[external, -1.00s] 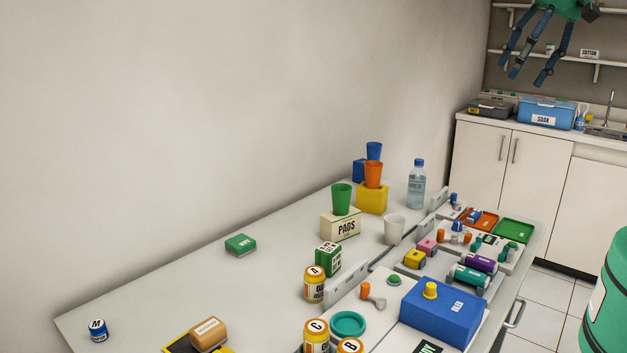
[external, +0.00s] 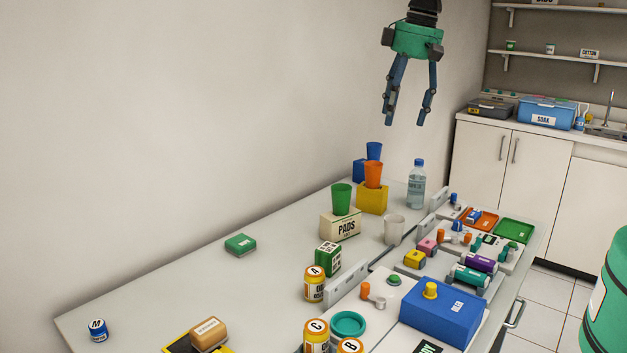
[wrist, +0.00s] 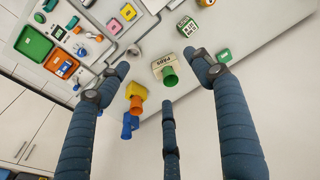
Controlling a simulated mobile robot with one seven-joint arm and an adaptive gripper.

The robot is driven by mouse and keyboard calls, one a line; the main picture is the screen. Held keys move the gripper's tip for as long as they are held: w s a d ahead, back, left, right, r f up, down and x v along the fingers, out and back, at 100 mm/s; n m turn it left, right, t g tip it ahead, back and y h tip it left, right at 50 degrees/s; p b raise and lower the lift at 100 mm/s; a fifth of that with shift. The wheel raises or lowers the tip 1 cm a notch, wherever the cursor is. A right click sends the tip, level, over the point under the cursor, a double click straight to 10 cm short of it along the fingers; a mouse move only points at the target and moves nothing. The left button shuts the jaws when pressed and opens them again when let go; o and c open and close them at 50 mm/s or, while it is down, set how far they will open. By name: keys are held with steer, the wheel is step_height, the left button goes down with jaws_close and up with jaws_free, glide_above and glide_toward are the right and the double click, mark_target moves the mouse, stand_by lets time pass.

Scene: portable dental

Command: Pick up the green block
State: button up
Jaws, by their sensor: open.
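The green block (external: 240,244) is a low, flat block with a small white label. It lies alone on the pale counter near the wall, left of the PADS box in the external view. In the wrist view the green block (wrist: 225,56) shows just beyond the right finger's tip. My gripper (external: 404,122) is open and empty, pointing down, high above the far part of the counter. In the wrist view my gripper (wrist: 160,72) has its fingers spread wide, with the PADS box and green cup showing between them. The block is well outside the fingers.
A green cup (external: 341,199) stands on the PADS box (external: 340,225). An orange cup (external: 373,174) stands on a yellow block (external: 371,198), with a water bottle (external: 416,184) nearby. A green-and-white box (external: 328,259) stands right of the block. The counter around the block is clear.

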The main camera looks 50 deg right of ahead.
steer(key=w+a+f+g, duration=0.1)
steer(key=w+a+f, duration=0.45)
steer(key=f, duration=0.25)
steer(key=g, duration=0.1)
glide_above(328, 247)
step_height(328, 247, down, 12)
steer(key=f, duration=0.1)
steer(key=shift+s+d+r, duration=0.1)
steer(key=shift+r, duration=0.15)
step_height(328, 247, down, 8)
steer(key=shift+f+b, duration=0.15)
steer(key=shift+b, duration=0.35)
steer(key=shift+f, duration=0.15)
steer(key=shift+f, duration=0.15)
steer(key=shift+f+b, duration=0.5)
steer(key=shift+f, duration=1.95)
